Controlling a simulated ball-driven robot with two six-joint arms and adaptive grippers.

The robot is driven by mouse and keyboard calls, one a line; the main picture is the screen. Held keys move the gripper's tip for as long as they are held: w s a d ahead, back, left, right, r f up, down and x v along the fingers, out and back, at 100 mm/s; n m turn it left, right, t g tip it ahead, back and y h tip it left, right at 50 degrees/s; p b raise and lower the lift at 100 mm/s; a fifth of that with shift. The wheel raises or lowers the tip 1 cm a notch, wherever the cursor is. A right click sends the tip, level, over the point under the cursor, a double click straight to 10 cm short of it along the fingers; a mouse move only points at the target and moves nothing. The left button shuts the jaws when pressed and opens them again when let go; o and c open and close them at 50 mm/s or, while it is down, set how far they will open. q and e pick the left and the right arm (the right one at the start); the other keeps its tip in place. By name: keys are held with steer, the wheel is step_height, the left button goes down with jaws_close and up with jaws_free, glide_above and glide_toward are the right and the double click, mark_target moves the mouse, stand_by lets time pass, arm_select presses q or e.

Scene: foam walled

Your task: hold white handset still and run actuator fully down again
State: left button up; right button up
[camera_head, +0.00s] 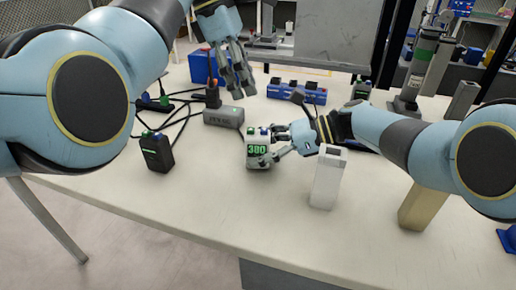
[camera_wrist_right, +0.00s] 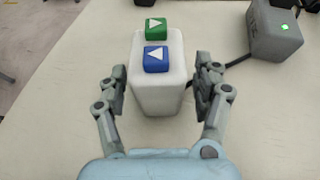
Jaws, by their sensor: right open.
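The white handset (camera_head: 257,152) stands upright on the table, its green display reading 380. In the right wrist view the white handset (camera_wrist_right: 158,88) has a green arrow button (camera_wrist_right: 156,27) and a blue arrow button (camera_wrist_right: 156,59) on top, arrows pointing opposite ways. My right gripper (camera_wrist_right: 161,84) is open, with one finger on each side of the handset and small gaps visible. It also shows in the head view (camera_head: 275,143). My left gripper (camera_head: 239,88) hangs above the table behind the handset, fingers down; its opening is unclear. I cannot tell for certain which thing is the actuator.
A black handset (camera_head: 157,152) stands left. A grey box (camera_head: 223,117) with cables sits behind the white handset. A white post (camera_head: 328,178) and a tan post (camera_head: 422,206) stand right. A blue strip (camera_head: 297,93) and a green-banded column (camera_head: 422,62) are behind. The front-left table is clear.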

steer(key=shift+a+f, duration=0.1)
steer(key=shift+a, duration=0.15)
steer(key=shift+c, duration=0.4)
steer(key=c, duration=1.2)
arm_select(q)
steer(key=shift+c, duration=0.6)
arm_select(e)
steer(key=shift+c, duration=0.2)
arm_select(q)
jaws_close()
